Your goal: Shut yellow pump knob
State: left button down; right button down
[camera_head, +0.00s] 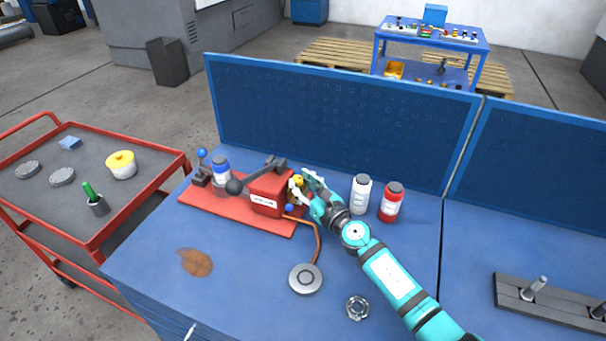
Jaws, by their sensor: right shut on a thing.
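The red pump body (264,199) stands on a flat red base plate (210,207) on the blue workbench. The small yellow knob (297,181) is on the pump's right side. My right gripper (299,187) reaches in from the lower right and is shut around the yellow knob. Its fingers partly cover the knob, so the knob's angle cannot be told. A small blue knob (289,208) sits just below the gripper. My left gripper is not in view.
A white bottle (361,195) and a red bottle (391,203) stand close to the right of my gripper. A copper hose (316,240) runs to a round silver disc (305,279). A blue pegboard (330,125) rises behind.

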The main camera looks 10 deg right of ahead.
jog(key=shift+s+a+r+m+t+h+p, duration=0.1)
jog(key=shift+m+t+h+p, duration=0.15)
jog(key=shift+m+h+p, duration=0.35)
jog(key=shift+a+m+t+h+p, duration=0.1)
jog(key=shift+m+t+h+p, duration=0.2)
jog(key=shift+h, duration=0.8)
jog(key=c, duration=1)
grip_release()
jog(key=s+d, duration=0.1)
jog(key=s, duration=0.6)
jog(key=shift+s+d, duration=0.4)
